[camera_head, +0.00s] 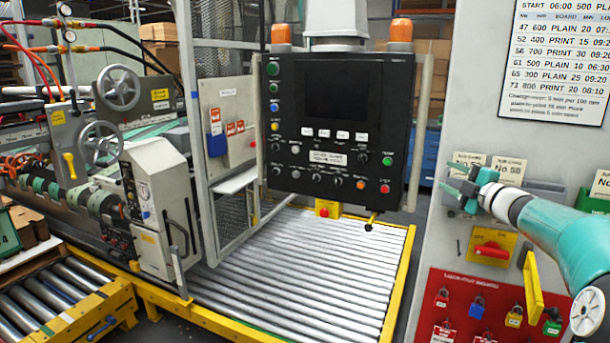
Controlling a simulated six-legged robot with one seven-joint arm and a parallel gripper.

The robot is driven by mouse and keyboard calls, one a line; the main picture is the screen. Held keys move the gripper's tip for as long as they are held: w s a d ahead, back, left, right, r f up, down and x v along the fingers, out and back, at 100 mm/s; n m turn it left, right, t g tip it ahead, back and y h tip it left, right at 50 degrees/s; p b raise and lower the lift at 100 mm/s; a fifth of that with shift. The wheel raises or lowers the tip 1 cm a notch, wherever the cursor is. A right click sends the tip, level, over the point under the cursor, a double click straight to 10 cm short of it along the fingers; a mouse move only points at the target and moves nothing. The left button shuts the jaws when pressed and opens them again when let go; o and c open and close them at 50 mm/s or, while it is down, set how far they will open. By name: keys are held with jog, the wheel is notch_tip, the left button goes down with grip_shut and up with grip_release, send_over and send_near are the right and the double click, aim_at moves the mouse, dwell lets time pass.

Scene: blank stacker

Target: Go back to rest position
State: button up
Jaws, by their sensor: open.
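My gripper (462,188) is at the right, at the end of my teal and white arm, which comes in from the right edge.
A black control console (335,125) with buttons hangs over the roller conveyor (300,270). A red lockout board (460,310) with padlocks is at lower right. Machinery with handwheels (120,88) fills the left. A printed schedule (560,60) is at upper right.

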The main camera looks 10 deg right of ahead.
jog(key=s+a+r+m+g+h, duration=0.1)
jog(key=s+a+m+h, duration=0.3)
jog(key=a, duration=0.3)
jog(key=s+a+r+m+g+h, duration=0.1)
jog(key=a+r+m+h, duration=0.1)
jog(key=a+m+h, duration=0.35)
jog(key=s+a+f+m+g+y, duration=0.1)
jog(key=s+a+f+m+g, duration=0.2)
jog(key=s+a+f, duration=0.3)
jog(key=s+a+f+m+g+y, duration=0.2)
jog(key=s+a+f, duration=0.5)
jog(key=s, duration=0.8)
jog(key=s+a+f+m+g+y, duration=0.1)
jog(key=s+a+f+m+g, duration=0.3)
jog(key=s, duration=0.7)
notch_tip(320, 180, down, 3)
jog(key=a+g, duration=0.1)
jog(key=a, duration=0.1)
jog(key=shift+s+a+r+y, duration=0.15)
jog(key=shift+a+r+y, duration=0.05)
jog(key=shift+a+y, duration=0.2)
